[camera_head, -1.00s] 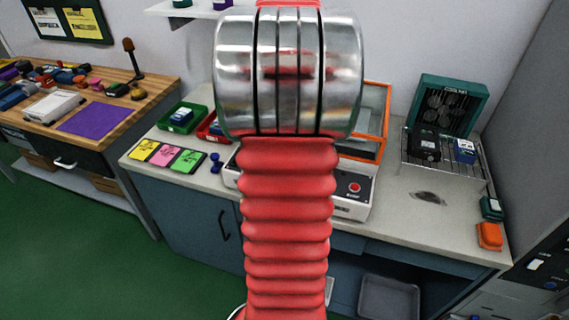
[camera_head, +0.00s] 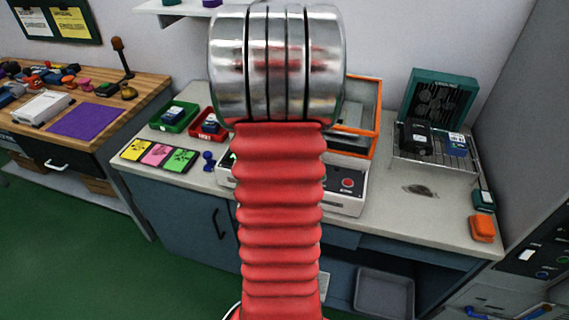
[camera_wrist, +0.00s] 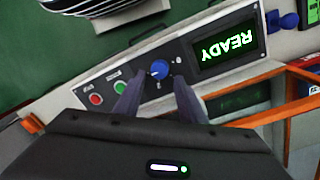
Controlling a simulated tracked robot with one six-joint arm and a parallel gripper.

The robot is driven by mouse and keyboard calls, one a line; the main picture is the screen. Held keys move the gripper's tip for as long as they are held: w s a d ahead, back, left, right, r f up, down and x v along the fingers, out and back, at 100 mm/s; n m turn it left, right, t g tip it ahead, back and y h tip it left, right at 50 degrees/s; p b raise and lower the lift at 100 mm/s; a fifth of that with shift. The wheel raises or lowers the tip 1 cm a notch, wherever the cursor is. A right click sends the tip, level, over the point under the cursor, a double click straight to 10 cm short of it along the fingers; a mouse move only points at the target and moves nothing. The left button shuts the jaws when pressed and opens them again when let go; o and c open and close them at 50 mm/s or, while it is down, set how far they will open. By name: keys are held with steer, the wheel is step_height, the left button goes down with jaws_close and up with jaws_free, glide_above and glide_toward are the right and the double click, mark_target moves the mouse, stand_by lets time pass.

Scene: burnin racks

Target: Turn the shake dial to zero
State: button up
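A blue shake dial (camera_wrist: 159,69) with a pale pointer mark sits on the dark front panel of a white machine (camera_wrist: 65,97) in the wrist view. My gripper (camera_wrist: 156,88) is open, its two dark fingers on either side of the dial in the picture. I cannot tell whether they touch it. A lit screen (camera_wrist: 228,45) reads READY, upside down. A green button (camera_wrist: 120,87) and a red button (camera_wrist: 95,99) are beside the dial. In the head view my red arm hides the dial and most of the machine (camera_head: 342,203).
The machine has an orange-framed lid (camera_head: 378,105), raised. Green (camera_head: 174,117) and red (camera_head: 205,126) bins and coloured cards (camera_head: 158,155) lie at left.

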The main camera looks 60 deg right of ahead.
steer(key=shift+s+a+f, duration=0.1)
steer(key=shift+f, duration=1.45)
steer(key=shift+s+f, duration=0.1)
steer(key=shift+f, duration=1.45)
steer(key=shift+c, duration=0.3)
steer(key=c, duration=0.6)
steer(key=shift+a, duration=0.3)
steer(key=shift+c, duration=0.5)
steer(key=shift+d, duration=0.2)
